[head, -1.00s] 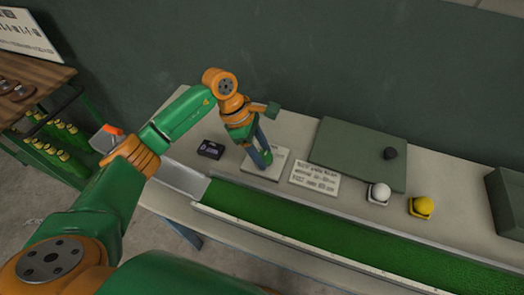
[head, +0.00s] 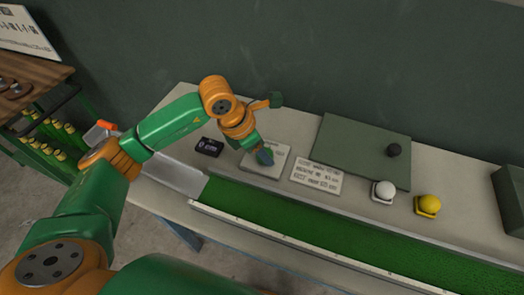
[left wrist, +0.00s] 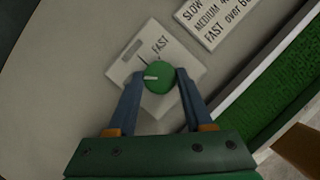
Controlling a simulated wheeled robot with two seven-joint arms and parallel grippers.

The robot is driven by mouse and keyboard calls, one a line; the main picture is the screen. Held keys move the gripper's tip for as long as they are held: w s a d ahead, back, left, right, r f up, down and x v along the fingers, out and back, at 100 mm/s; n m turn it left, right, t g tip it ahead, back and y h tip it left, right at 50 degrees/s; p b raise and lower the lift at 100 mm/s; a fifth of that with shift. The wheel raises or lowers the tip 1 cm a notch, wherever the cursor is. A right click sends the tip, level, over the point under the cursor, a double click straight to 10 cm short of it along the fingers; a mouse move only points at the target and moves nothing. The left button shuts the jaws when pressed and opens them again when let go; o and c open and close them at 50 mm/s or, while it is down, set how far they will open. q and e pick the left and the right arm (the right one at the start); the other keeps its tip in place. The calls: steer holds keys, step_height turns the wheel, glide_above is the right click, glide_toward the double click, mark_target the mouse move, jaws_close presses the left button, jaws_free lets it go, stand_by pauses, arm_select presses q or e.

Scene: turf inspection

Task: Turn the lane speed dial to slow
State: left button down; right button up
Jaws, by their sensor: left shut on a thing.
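The lane speed dial is a round green knob (left wrist: 160,77) with a white pointer mark, set on a pale plate (left wrist: 138,63) that also shows in the head view (head: 279,152). In the left wrist view the pointer aims left in the picture, away from the word FAST above the knob. My left gripper (left wrist: 157,80) has its two blue fingers on either side of the knob and is shut on it. In the head view the left gripper (head: 264,156) reaches down onto the plate and hides most of the knob. My right gripper is not in view.
A printed card (head: 317,175) lies right of the plate, and a small black box (head: 209,147) left of it. The green turf lane (head: 300,233) runs in front.

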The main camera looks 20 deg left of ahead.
arm_select(q)
steer(key=shift+n, duration=0.5)
steer(key=shift+c, duration=1.5)
jaws_free()
steer(key=shift+r, duration=0.1)
steer(key=b+v, duration=0.1)
steer(key=v, duration=0.6)
steer(key=shift+s, duration=0.1)
